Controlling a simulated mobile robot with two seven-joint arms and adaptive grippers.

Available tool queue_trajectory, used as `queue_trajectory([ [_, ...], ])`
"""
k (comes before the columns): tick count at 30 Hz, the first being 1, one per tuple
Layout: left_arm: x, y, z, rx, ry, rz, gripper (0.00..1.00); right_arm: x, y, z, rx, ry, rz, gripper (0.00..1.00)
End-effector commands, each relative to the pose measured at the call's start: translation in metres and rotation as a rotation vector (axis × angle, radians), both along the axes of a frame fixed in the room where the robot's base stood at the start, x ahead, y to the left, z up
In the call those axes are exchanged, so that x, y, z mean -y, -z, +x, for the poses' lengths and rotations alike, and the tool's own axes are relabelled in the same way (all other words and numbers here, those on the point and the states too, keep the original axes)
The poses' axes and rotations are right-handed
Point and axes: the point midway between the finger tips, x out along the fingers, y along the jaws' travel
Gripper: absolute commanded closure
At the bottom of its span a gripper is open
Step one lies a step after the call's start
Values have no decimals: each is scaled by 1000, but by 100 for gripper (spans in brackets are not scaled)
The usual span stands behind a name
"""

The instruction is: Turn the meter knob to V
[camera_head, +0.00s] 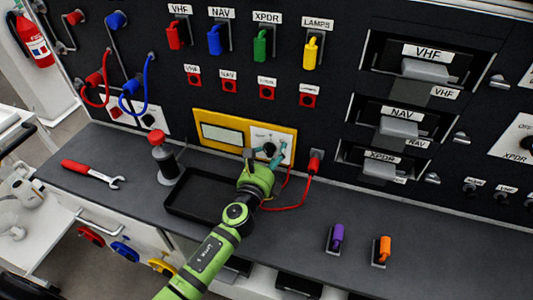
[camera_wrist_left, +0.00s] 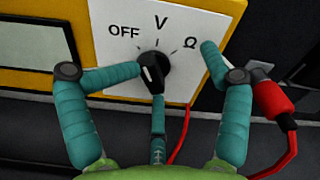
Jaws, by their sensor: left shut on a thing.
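My left gripper (camera_wrist_left: 172,66) is shut on the knob. Its left finger touches the knob, while the right fingertip lies near Ω. In the head view this gripper (camera_head: 266,161) partly covers the dial. My right gripper is not in view.
A red plug (camera_head: 315,161) with a red cable sits right of the meter; the cable runs behind my gripper. A black tray (camera_head: 196,213), a red-capped bottle (camera_head: 157,139) and a red-handled wrench (camera_head: 77,166) rest on the counter.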

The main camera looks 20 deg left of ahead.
Motion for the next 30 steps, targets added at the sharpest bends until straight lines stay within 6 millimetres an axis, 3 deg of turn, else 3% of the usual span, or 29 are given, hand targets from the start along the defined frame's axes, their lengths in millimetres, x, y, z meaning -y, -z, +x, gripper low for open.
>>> queue_trajectory([
  [11, 0, 0, -2, 0, 0, 1, 20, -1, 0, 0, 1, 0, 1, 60],
  [30, -3, 0, -48, 0, -2, 1, 20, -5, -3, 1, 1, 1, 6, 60],
])
